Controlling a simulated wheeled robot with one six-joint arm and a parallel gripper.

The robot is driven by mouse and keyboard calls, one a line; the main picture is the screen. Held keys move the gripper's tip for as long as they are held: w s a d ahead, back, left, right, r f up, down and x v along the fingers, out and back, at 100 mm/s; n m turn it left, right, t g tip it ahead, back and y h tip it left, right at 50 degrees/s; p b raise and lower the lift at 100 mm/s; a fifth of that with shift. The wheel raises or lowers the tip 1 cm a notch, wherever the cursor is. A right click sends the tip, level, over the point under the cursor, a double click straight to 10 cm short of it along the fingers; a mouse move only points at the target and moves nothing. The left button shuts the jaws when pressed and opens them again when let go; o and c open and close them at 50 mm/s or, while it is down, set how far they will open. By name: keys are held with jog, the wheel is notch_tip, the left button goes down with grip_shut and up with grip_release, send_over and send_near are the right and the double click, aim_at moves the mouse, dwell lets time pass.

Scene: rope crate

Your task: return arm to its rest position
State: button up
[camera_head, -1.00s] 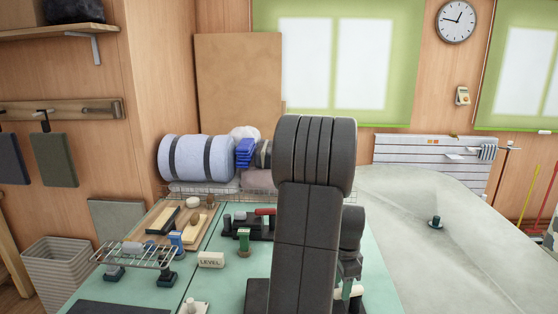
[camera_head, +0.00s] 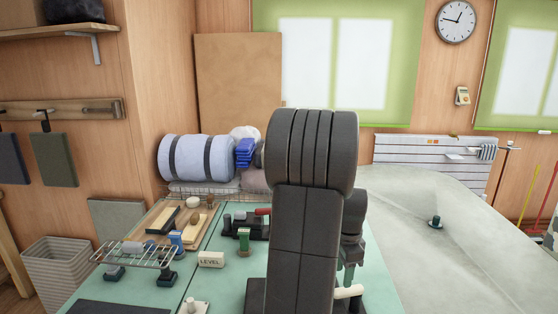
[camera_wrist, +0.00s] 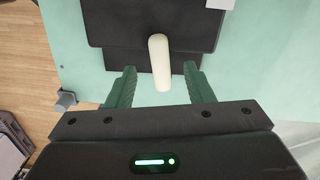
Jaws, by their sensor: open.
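My arm stands upright in the middle of the head view, its dark links hiding part of the green worktop (camera_head: 225,285). My gripper (camera_wrist: 160,84) shows in the wrist view with two green fingers spread apart. A cream-coloured rod (camera_wrist: 159,60) lies over a dark block (camera_wrist: 115,25), its near end between the fingertips in the picture. The fingers do not press on it. In the head view a cream rod end (camera_head: 349,291) shows just right of my arm, below a green finger.
A wire rack (camera_head: 135,254), a block marked LEVEL (camera_head: 211,259) and a wooden tray (camera_head: 160,222) stand left of my arm. A large grey covered surface (camera_head: 420,200) lies to the right, mostly clear, with a small dark knob (camera_head: 435,222). Large rolls (camera_head: 195,157) lie behind.

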aim_at(343, 292)
notch_tip(343, 292, down, 6)
jog(key=shift+f, duration=0.1)
jog(key=shift+s+d+n, duration=0.15)
jog(key=shift+s+n, duration=0.3)
jog(key=shift+n, duration=0.65)
jog(key=shift+s, duration=0.1)
